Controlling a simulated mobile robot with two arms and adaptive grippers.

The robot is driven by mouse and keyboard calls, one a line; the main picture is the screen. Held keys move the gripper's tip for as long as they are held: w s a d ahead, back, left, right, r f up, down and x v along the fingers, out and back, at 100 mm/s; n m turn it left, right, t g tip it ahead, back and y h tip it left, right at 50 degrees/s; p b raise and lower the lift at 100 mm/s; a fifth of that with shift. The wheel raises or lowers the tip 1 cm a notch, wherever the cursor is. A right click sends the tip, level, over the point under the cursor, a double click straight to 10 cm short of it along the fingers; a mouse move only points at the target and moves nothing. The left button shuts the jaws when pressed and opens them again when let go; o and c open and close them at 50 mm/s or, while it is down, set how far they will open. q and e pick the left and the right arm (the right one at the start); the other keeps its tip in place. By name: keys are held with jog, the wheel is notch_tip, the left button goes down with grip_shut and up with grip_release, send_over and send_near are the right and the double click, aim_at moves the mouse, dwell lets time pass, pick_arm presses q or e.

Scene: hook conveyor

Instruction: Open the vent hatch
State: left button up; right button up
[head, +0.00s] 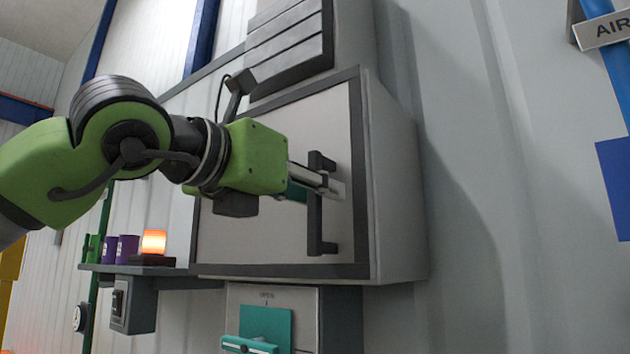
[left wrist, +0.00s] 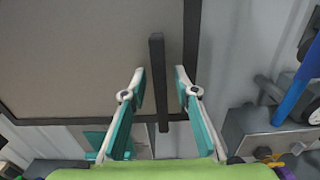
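The vent hatch (head: 270,238) is a pale grey door with a dark frame on a wall-mounted box. It looks shut. Its black vertical bar handle (head: 315,225) stands near the door's right edge. My left gripper (head: 328,182) reaches in from the left at the handle's upper part. In the left wrist view the hatch door (left wrist: 80,55) fills the upper left, and the handle (left wrist: 157,60) runs between the two teal and white fingers of my left gripper (left wrist: 159,78). The fingers are open, with a gap on each side of the bar. My right gripper is in neither view.
A louvred grille (head: 290,45) is above the hatch. Below it is a panel with a teal plate (head: 266,322) and an OPEN label. A shelf (head: 165,272) with a glowing orange lamp (head: 153,242) and purple cups is at left.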

pick_arm(q)
grip_shut()
